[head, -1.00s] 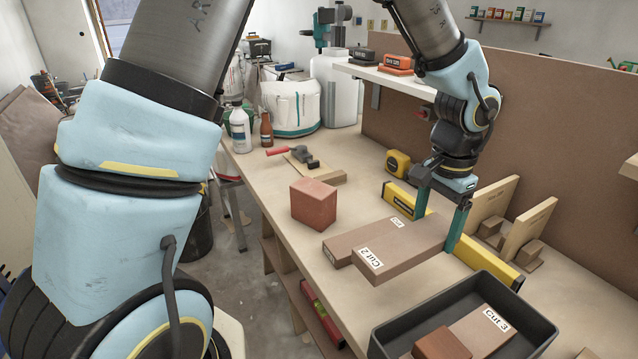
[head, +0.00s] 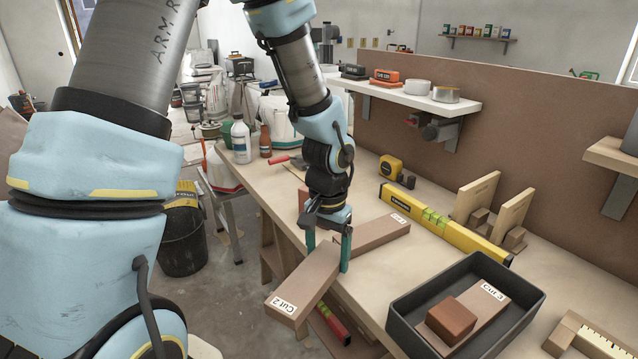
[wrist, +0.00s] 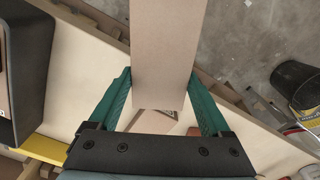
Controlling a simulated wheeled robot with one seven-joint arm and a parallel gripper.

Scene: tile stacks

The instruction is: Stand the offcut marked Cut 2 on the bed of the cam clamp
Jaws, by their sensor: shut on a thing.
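The offcut marked Cut 2 (head: 312,277) is a long brown board with a white label at its near end. My gripper (head: 328,252) is shut on it near its far end and holds it lying roughly flat, its labelled end out past the bench's front edge. In the wrist view the offcut (wrist: 168,45) runs up between the two green fingers of my gripper (wrist: 164,88). The cam clamp (head: 297,161) is at the far part of the bench; its red handle shows, but my arm hides much of it.
Another labelled offcut (head: 372,236) lies on the bench behind Cut 2. A yellow level (head: 445,228) and a dark tray (head: 530,318) holding Cut 3 and a reddish block are to the right. A red-brown block (head: 303,198) is mostly hidden behind my gripper.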

